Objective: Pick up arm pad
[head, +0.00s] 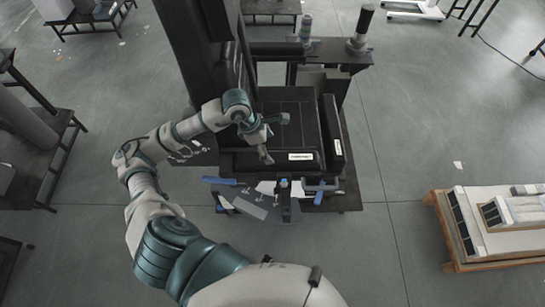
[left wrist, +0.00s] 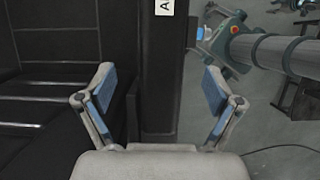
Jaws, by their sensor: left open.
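A long black bar (head: 292,166) with a white label runs along the near edge of the black lift column's seat; I take it to be the arm pad. It also shows in the left wrist view (left wrist: 160,70), upright in the picture, its label cut off by the top edge. My left gripper (head: 266,154) is over the bar, left of the label in the head view. In the left wrist view its blue-padded fingers (left wrist: 158,76) are spread, one on each side of the bar, with nothing held. Contact cannot be told. My right gripper is not seen.
A second black bar (head: 334,128) with a label lies along the seat's right side. The ribbed black seat (head: 289,105) is beyond the bar. Loose tools and a small clamp (head: 321,186) lie at its near side. A wooden pallet (head: 485,262) stands right; floor between is clear.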

